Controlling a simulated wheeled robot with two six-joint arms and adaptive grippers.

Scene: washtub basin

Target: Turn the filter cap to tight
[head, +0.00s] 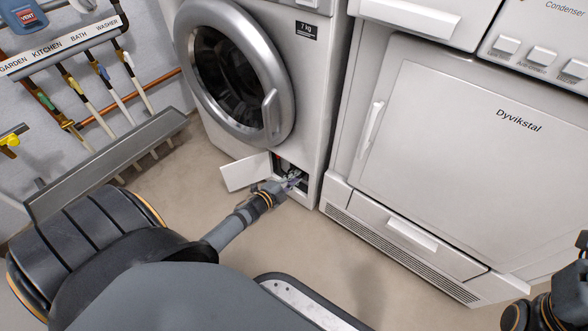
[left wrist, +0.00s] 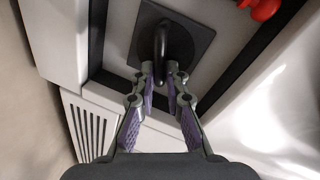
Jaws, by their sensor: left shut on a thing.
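The filter cap (left wrist: 186,38) is black, with a raised grip bar (left wrist: 161,40) across a dark square in the left wrist view. The bar stands nearly upright in that picture. My left gripper (left wrist: 160,72) is shut on the bar's near end, one finger on each side. In the head view, my left gripper (head: 293,183) reaches into the low opening (head: 300,171) at the washer's front corner and mostly hides the cap. The small white flap (head: 246,172) hangs open left of it. My right arm shows only partly at the bottom right; its fingers are out of view.
The washer (head: 313,75) stands above the opening. The dryer (head: 440,140) stands close on its right. A red part (left wrist: 264,8) sits beside the cap. The floor (head: 300,240) is clear in front.

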